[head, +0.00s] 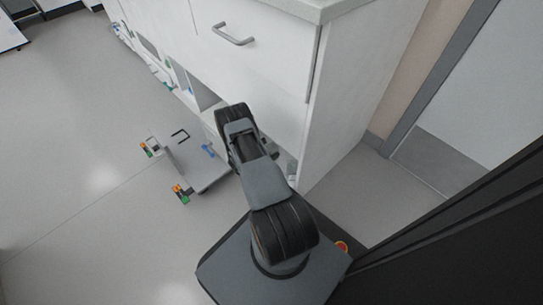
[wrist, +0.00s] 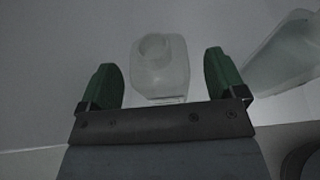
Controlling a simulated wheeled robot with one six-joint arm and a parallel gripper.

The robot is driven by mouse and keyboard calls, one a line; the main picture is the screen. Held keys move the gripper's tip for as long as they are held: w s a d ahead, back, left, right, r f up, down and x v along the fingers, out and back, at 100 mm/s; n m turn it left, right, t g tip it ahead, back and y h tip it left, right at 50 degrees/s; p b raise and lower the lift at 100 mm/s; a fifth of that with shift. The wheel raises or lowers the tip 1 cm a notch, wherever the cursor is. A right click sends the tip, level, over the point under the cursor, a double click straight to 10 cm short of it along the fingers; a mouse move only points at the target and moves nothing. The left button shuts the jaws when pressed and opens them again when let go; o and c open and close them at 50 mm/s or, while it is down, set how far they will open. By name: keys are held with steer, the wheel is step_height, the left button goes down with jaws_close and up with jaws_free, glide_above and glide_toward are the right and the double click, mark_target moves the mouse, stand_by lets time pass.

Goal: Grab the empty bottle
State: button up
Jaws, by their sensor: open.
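A translucent whitish bottle (wrist: 160,72) with a round neck shows in the wrist view, between and a little beyond the two green fingers of my gripper (wrist: 163,80). The fingers are apart, with a gap on each side of the bottle. I cannot tell how deep the bottle lies between them. In the head view my arm reaches down to the front of the white cabinet, and the arm hides the fingertips and the bottle.
Another translucent container (wrist: 290,50) stands close at the right in the wrist view. The white cabinet (head: 270,85) has a drawer handle (head: 234,36) above my arm. A low grey cart (head: 190,162) with coloured corners stands left of my arm. Open floor (head: 70,140) lies further left.

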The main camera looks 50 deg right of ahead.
steer(key=shift+x, duration=1.1)
steer(key=shift+c, duration=0.2)
steer(key=c, duration=1)
steer(key=shift+o, duration=0.2)
steer(key=shift+r, duration=0.1)
